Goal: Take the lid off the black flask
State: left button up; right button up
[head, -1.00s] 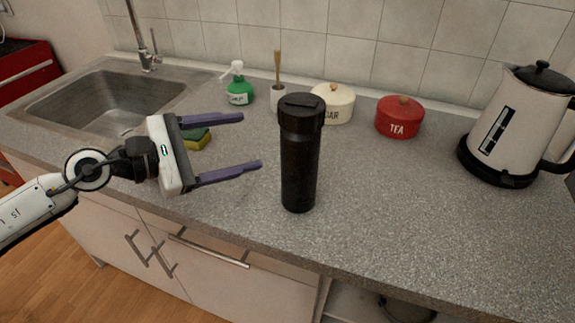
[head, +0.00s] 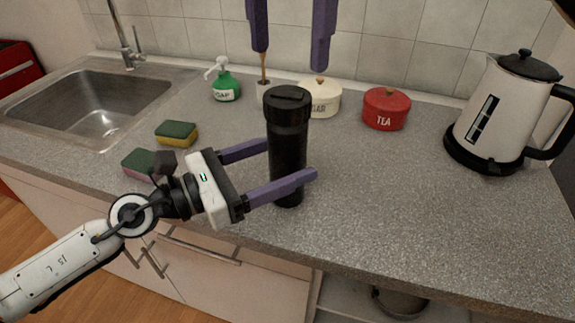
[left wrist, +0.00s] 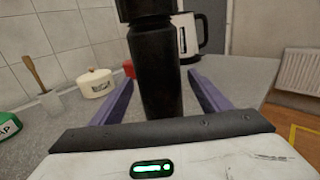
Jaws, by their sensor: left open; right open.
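The black flask (head: 288,150) stands upright on the grey counter, with its black lid (head: 287,98) on top. It also shows in the left wrist view (left wrist: 155,75), where its top is cut off by the frame edge. My left gripper (head: 292,160) is open, with its two purple fingers on either side of the flask's body, below the lid. In the left wrist view the flask stands between the fingers, with a gap seen on each side. My right gripper (head: 290,58) is open and empty, its fingers pointing down from the top edge above the flask.
A cream sugar pot (head: 322,98), a red tea pot (head: 386,109) and a soap bottle (head: 226,82) stand behind the flask. A kettle (head: 505,110) is at the right. Sponges (head: 176,133) lie near the sink (head: 95,105). The counter right of the flask is clear.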

pick_arm(q)
jog(key=x, duration=0.5)
jog(key=shift+a, duration=0.1)
grip_shut()
dwell(0.3)
